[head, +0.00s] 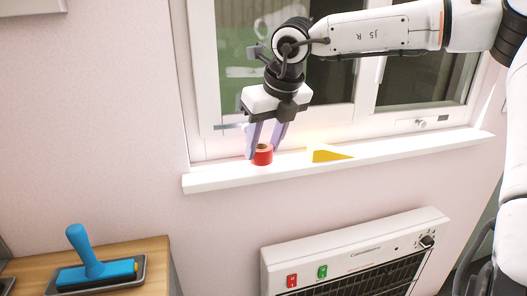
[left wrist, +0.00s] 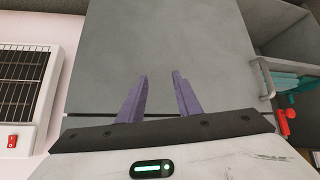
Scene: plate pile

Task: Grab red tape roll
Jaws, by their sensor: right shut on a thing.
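The red tape roll (head: 262,157) sits on the white window sill (head: 220,180), near its left end. My right gripper (head: 264,150) comes down on it from above, with its purple fingers around the roll. It is shut on the roll, which still appears to rest on the sill. My left gripper (left wrist: 160,92) shows only in the left wrist view. Its two purple fingers are apart with nothing between them, above a plain grey surface.
A yellow wedge-shaped thing (head: 328,156) lies on the sill to the right of the roll. The window (head: 205,80) stands close behind. A white heater (head: 355,255) is below the sill. A blue-handled tool (head: 90,258) rests in a tray on a wooden top at lower left.

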